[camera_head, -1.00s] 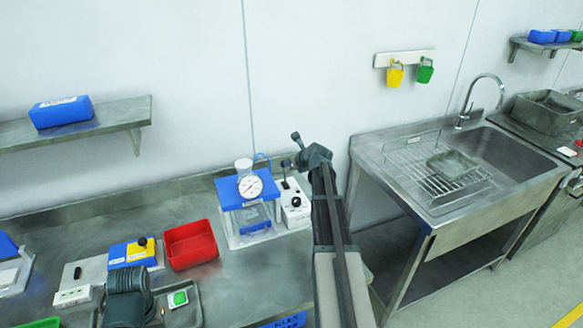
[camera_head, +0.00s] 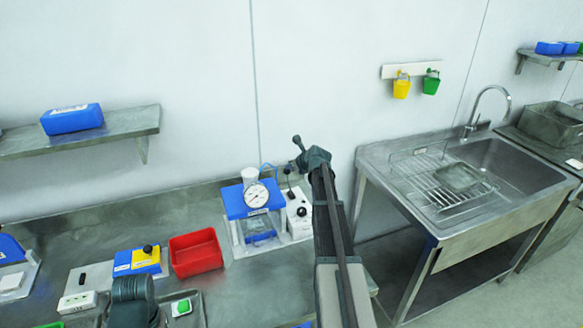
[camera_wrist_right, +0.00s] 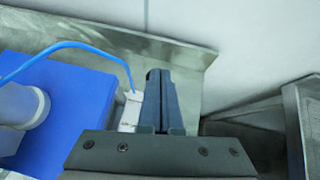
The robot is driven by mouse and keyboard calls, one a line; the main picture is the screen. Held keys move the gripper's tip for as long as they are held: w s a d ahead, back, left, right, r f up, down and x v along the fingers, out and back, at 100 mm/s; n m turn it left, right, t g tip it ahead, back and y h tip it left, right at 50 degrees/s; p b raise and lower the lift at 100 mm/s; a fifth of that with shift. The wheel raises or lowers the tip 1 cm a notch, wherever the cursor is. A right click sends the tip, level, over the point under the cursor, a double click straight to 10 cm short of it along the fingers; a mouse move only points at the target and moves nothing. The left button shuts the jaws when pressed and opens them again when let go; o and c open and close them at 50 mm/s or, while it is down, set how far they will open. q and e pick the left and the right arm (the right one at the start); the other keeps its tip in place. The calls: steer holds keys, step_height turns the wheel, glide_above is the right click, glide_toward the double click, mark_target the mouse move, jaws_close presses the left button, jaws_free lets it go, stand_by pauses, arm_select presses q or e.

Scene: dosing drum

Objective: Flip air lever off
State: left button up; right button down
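A white control box (camera_head: 299,219) with a black lever (camera_head: 289,193) and a black round knob stands on the bench, right of a blue-topped press-like unit (camera_head: 249,201) with a pressure gauge. A thin blue hose runs to it. In the right wrist view, part of the white box (camera_wrist_right: 130,112) shows just left of my fingers; its lever cannot be made out there. My right gripper (camera_head: 298,146) points toward the wall, beyond and above the box in the head picture. Its fingers (camera_wrist_right: 160,88) are together with nothing visible between them. Contact with the lever cannot be told.
A sink (camera_head: 512,163) with a drying rack stands right, past a gap. The wall rises behind the bench.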

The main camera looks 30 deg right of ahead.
stand_by(0.4)
steer(key=s+r+p, duration=0.5)
steer(key=r+p, duration=0.7)
steer(key=shift+s+d, duration=0.2)
steer(key=shift+d, duration=0.1)
